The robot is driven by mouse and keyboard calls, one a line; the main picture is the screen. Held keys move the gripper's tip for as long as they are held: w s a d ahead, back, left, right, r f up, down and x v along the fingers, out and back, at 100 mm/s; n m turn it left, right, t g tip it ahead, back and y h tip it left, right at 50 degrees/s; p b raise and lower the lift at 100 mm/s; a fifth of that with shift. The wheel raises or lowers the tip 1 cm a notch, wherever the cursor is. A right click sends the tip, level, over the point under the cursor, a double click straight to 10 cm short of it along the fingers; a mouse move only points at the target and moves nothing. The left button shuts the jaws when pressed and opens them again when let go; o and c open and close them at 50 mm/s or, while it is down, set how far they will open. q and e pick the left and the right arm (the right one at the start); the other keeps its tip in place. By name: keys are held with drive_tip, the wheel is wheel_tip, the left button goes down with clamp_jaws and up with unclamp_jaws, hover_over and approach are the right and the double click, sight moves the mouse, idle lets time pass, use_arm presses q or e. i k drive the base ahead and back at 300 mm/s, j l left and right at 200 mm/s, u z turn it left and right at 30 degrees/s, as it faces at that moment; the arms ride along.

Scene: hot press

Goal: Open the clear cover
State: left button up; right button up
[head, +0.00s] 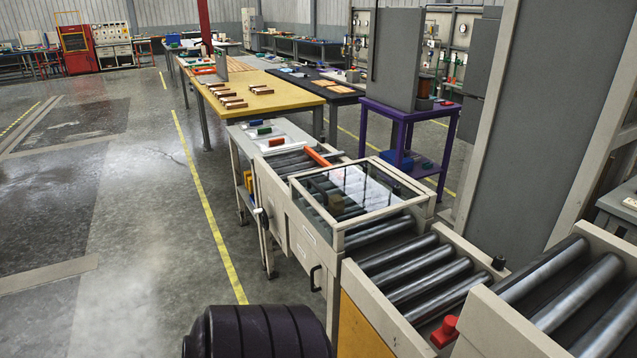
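The clear cover (352,188) is a see-through pane in a beige frame. It lies about level over part of a roller conveyor (405,270), right of the middle of the head view, and looks closed. A black handle (315,279) is on the conveyor's side panel, below the cover's near left corner. Neither of my grippers is in view. A dark ribbed part at the bottom edge seems to be mine.
A red button (445,331) sits on the near conveyor frame. An orange bar (317,158) lies beyond the cover. A yellow-topped table (275,80) and a purple stand (404,113) are farther back. A grey panel rises at right. Open floor (120,210) lies left.

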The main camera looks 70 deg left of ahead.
sight(421, 198)
drive_tip(key=u, duration=2.05)
drive_tip(key=i+j+z, duration=0.2)
drive_tip(key=z, duration=0.2)
drive_tip(key=i+j+z, duration=0.15)
drive_tip(key=j+z, duration=0.2)
